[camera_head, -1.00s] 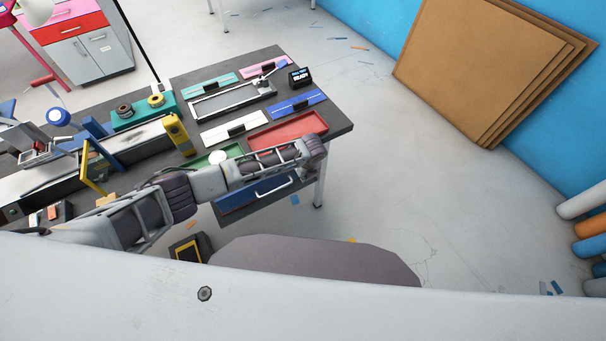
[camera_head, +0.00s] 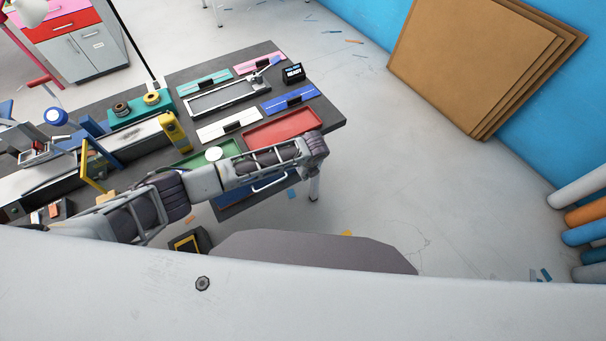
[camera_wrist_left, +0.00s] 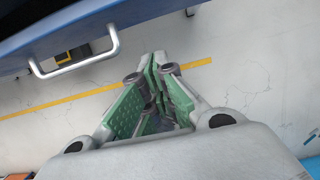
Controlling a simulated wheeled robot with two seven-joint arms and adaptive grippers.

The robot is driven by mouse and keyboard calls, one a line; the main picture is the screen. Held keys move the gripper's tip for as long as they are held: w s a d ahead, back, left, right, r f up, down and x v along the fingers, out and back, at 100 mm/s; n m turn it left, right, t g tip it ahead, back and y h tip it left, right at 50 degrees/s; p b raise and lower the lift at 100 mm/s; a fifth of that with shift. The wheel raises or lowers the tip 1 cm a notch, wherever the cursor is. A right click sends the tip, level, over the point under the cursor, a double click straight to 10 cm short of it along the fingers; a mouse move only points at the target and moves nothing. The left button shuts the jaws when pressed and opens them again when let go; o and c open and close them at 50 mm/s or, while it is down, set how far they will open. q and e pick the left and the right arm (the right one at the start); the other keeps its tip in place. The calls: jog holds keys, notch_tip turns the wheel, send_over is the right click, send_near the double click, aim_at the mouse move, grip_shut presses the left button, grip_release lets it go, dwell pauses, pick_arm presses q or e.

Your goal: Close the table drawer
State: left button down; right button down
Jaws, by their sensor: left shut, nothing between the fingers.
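The table (camera_head: 335,123) has a dark top. Below its near edge is a blue drawer (camera_head: 228,199) with a pale bar handle (camera_head: 270,187). My left arm crosses in front and hides much of the drawer, so how far it stands out is hard to tell. In the left wrist view the blue drawer front (camera_wrist_left: 110,22) runs across the top left, with its handle (camera_wrist_left: 80,63) below it. My left gripper (camera_wrist_left: 158,62) is shut and empty, to the right of the handle and apart from it. My right gripper is out of view.
Red (camera_head: 283,131), blue and white trays or panels cover the tabletop. Brown boards (camera_head: 470,60) lean at the blue wall, and rolled tubes (camera_head: 585,215) lie at right.

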pick_arm(q)
jog(key=v, duration=0.6)
jog(key=shift+s+d, duration=0.1)
dwell(0.6)
